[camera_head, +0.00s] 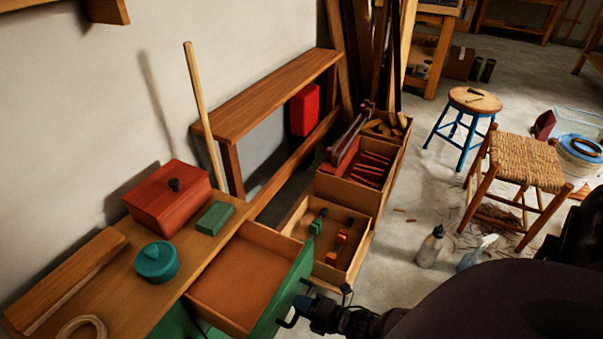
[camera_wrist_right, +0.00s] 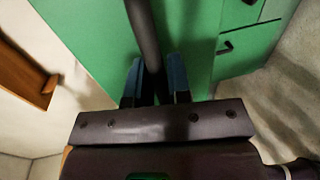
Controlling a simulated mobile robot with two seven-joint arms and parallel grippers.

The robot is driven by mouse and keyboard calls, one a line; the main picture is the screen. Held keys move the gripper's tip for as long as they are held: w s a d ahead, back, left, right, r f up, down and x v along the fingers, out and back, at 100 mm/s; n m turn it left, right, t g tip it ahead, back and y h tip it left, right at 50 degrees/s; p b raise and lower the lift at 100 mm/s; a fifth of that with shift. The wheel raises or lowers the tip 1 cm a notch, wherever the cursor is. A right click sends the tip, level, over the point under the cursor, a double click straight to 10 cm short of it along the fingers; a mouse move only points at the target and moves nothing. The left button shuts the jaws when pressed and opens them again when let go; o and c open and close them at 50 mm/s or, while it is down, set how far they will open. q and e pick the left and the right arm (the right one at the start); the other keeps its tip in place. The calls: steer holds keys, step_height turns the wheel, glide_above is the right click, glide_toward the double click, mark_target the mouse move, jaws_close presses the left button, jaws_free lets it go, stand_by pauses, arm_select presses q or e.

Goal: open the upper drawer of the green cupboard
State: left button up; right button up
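The green cupboard (camera_head: 175,322) stands at the lower left against the wall, with a wooden top. Its upper drawer (camera_head: 235,285) is pulled well out, and its wooden inside looks empty. The drawer's green front (camera_head: 287,292) faces right and also fills much of the right wrist view (camera_wrist_right: 95,40). My right gripper (camera_head: 297,312) is at this front. In the wrist view its two blue-padded fingers (camera_wrist_right: 156,80) lie either side of the dark bar handle (camera_wrist_right: 145,35), seemingly shut on it. My left gripper is not in view.
On the cupboard top are a red box (camera_head: 168,200), a teal pot (camera_head: 156,262) and a green block (camera_head: 214,218). Open wooden crates (camera_head: 345,195) stand just beyond the drawer. A bottle (camera_head: 430,247) and a woven stool (camera_head: 520,165) are on the floor at right.

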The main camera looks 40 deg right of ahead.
steer(key=o, duration=0.3)
steer(key=shift+s+d, duration=0.15)
steer(key=shift+s, duration=0.1)
steer(key=p+v, duration=0.1)
steer(key=v, duration=0.9)
steer(key=shift+s+r+p, duration=0.1)
steer(key=shift+s+p, duration=0.05)
steer(key=shift+p, duration=0.15)
